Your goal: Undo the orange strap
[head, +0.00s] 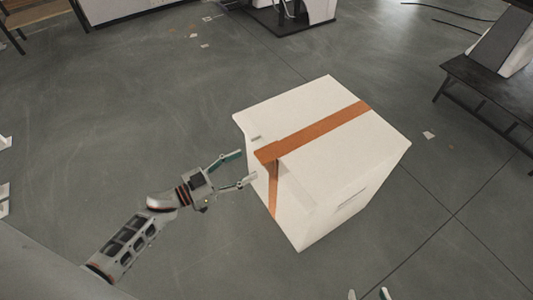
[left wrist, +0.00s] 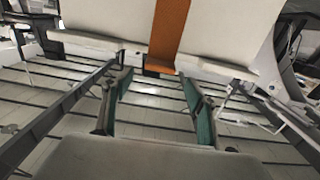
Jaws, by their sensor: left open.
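A large white box (head: 325,140) stands on the floor in the middle of the head view. The orange strap (head: 318,130) runs flat across its top and down the side facing my left gripper. In the left wrist view, the strap (left wrist: 168,32) comes down from the top edge of the picture and ends in a tab between and beyond my fingertips. My left gripper (head: 246,168) is open and empty, close to that side of the box; contact cannot be told. Only the fingertips of my right gripper (head: 369,294) show at the bottom edge, spread apart, with nothing visible between them.
A dark bench (head: 487,90) stands at the right, and a black-based stand (head: 290,18) at the back. Small scraps (head: 428,135) lie on the grey floor. The floor around the box is mostly clear.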

